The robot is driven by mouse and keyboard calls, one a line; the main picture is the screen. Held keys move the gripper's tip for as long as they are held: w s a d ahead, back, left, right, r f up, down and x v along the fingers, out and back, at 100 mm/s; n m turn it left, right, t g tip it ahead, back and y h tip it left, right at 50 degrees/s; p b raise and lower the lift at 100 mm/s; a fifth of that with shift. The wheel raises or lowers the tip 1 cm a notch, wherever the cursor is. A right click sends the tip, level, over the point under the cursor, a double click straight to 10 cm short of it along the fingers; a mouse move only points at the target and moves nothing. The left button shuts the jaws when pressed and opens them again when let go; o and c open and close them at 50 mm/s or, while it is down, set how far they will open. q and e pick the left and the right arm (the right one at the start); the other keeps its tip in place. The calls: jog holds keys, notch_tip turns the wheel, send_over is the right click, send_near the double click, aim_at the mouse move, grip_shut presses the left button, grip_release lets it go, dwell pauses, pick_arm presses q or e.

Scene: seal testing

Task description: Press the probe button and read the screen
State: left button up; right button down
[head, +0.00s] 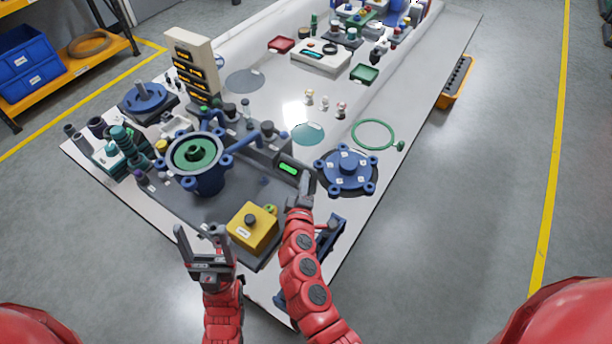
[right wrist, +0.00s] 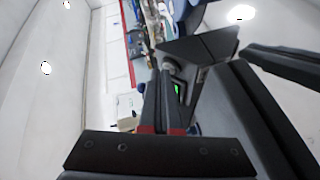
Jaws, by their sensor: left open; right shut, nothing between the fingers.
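A dark grey unit with a lit green screen (head: 288,168) stands on the bench; any reading on it is too small to make out. My right gripper (head: 306,178) is shut and empty, its tips close beside the right end of that unit. In the right wrist view, the shut fingers (right wrist: 163,100) point at a grey rounded knob (right wrist: 172,66), with the green screen (right wrist: 178,88) partly hidden beside them. I cannot tell whether the tips touch the knob.
A blue flanged housing with a green inside (head: 195,153) stands left of the screen. A blue flanged cover (head: 346,171) lies close to the right of my right gripper. A green ring (head: 373,134) lies beyond it. The bench's near right side has some bare surface.

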dwell(0.4)
jog(key=shift+s+a+r+p, duration=0.3)
jog(key=shift+s+r, duration=0.1)
jog(key=shift+r, duration=0.2)
jog(key=shift+s+a+r+p, duration=0.3)
jog(key=shift+s+r, duration=0.15)
jog(key=shift+r, duration=0.15)
jog(key=shift+s+a+r+p, duration=0.35)
jog(key=shift+s+r, duration=0.1)
jog(key=shift+r, duration=0.2)
jog(key=shift+s+a+r+p, duration=0.3)
jog(key=shift+s+r, duration=0.15)
jog(key=shift+r, duration=0.15)
jog(key=shift+f, duration=0.1)
